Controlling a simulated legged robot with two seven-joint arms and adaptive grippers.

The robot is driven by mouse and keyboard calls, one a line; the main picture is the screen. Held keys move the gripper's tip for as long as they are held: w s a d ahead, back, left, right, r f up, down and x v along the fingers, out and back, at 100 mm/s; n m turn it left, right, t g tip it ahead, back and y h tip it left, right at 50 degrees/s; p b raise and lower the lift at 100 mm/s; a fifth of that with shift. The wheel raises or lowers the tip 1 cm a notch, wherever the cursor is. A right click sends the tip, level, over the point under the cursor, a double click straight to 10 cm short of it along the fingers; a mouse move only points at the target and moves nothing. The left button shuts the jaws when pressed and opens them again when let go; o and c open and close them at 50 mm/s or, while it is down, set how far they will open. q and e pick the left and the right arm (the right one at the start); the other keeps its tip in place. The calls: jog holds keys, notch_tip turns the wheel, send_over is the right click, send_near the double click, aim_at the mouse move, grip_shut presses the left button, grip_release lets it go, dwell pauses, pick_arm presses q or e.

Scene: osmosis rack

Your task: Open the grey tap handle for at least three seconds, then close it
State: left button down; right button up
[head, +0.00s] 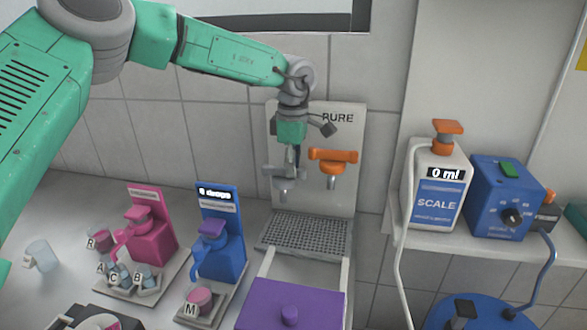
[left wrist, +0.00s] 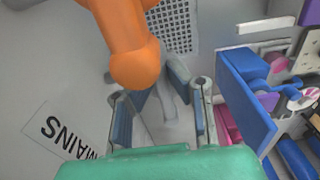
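The grey tap (head: 284,190) is on the white wall panel (head: 345,195), left of the orange tap (head: 333,157). My left gripper (head: 291,163) points down at the grey tap handle and partly hides it. In the left wrist view, the two fingers (left wrist: 160,92) are apart, with a pale grey part of the tap (left wrist: 168,105) between them. I cannot tell whether either finger touches it. The orange handle (left wrist: 128,50) is close beside the fingers there. My right gripper is in neither view.
A perforated drain tray (head: 305,235) lies below the taps, with a purple-lidded box (head: 290,308) in front. Pink (head: 150,235) and blue (head: 220,250) dispensers stand to the left. A scale unit (head: 437,190) and blue device (head: 507,200) stand on the right ledge.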

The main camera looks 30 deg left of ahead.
aim_at(280, 167)
pick_arm(q)
jog(key=shift+s+a+f, duration=0.1)
jog(key=shift+a+f, duration=0.1)
jog(key=shift+a, duration=0.35)
jog(key=shift+s+a+f, duration=0.1)
jog(key=shift+a+f, duration=0.05)
jog(key=shift+a, duration=0.35)
jog(key=shift+s+a, duration=0.1)
jog(key=shift+a, duration=0.3)
jog(key=shift+d, duration=0.1)
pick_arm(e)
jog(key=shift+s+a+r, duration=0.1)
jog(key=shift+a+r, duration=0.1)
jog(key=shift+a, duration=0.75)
pick_arm(q)
jog(key=shift+d, duration=0.2)
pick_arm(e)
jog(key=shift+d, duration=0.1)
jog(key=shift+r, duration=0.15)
